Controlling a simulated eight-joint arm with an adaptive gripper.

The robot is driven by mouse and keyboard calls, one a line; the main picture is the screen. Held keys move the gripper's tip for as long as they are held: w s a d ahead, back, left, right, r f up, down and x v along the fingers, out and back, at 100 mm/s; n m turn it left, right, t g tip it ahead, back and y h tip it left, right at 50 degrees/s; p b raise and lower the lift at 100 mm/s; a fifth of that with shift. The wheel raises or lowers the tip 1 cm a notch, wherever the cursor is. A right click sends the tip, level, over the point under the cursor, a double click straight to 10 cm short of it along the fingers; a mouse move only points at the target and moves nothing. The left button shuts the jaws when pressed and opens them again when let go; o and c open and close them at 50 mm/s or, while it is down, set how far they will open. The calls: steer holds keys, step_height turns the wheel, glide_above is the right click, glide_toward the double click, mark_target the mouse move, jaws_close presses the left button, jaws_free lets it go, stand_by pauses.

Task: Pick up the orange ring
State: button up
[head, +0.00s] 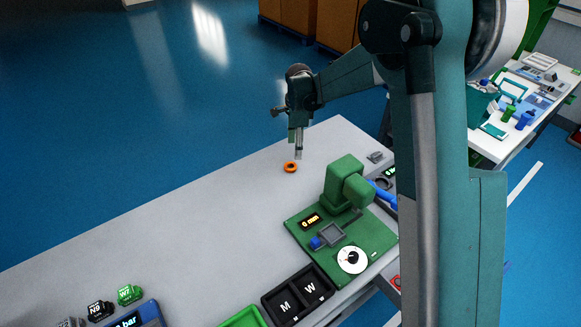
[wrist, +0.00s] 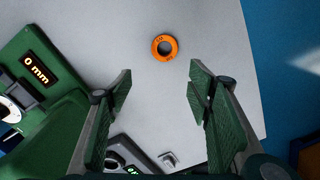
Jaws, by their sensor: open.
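The orange ring (head: 290,167) lies flat on the grey table (head: 180,225), near its far edge in the head view. In the wrist view the orange ring (wrist: 165,47) shows whole at the upper middle, with small dark marks on it and the table visible through its hole. My gripper (head: 298,156) is above the table close to the ring in the head view. In the wrist view my gripper (wrist: 160,80) is open and empty, its two green pads wide apart, and the ring appears beyond the fingertips, between their lines. The height of the fingertips above the table cannot be told.
A green measuring device (head: 345,185) with a dial and display stands right of the ring. A black tray (head: 298,293) marked M and W and several small labelled blocks (head: 129,294) are nearer. A small grey part (wrist: 168,159) lies near the gripper. Table left of the ring is clear.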

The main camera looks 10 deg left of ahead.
mark_target(291, 166)
steer(key=shift+m, duration=0.4)
steer(key=shift+w+a+f, duration=0.25)
steer(key=shift+a+f, duration=0.4)
steer(key=shift+f, duration=0.15)
steer(key=shift+w+a+f, duration=0.2)
steer(key=shift+a+f, duration=0.45)
steer(key=shift+f, duration=0.15)
steer(key=shift+f, duration=1.3)
steer(key=shift+f, duration=0.1)
steer(key=shift+s+f+b, duration=0.1)
steer(key=shift+f+b, duration=0.25)
steer(key=shift+f, duration=2.2)
steer(key=c, duration=0.9)
